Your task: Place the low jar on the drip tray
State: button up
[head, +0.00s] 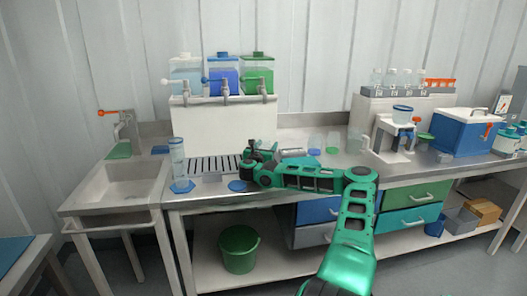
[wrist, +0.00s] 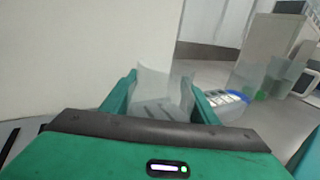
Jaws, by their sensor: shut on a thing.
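My gripper (head: 254,149) is over the right end of the drip tray in the head view. In the wrist view its green fingers are shut on a clear, see-through jar (wrist: 163,88), which I take to be the low jar. Dark marks show through its lower part. In the head view the jar is hard to make out among the gripper parts. The drip tray (head: 208,164) is a dark slotted grille in the counter, below the white dispenser stand. Its left and middle parts are bare. I cannot tell whether the jar touches the tray.
Blue, green and pale tanks with taps (head: 223,88) overhang the tray from the white stand (head: 225,123). A tall clear vessel (head: 177,158) stands left of the tray. Blue (head: 237,186) and other flat lids lie in front. Clear cups (head: 333,142) stand to the right.

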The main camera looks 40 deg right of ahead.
jog(key=shift+f, duration=0.6)
jog(key=o, duration=1)
jog(key=shift+f, duration=0.1)
jog(key=shift+o, duration=0.2)
jog(key=shift+s+a, duration=0.1)
jog(key=shift+a, duration=0.25)
jog(key=v, duration=1.1)
jog(key=shift+s+a, duration=0.15)
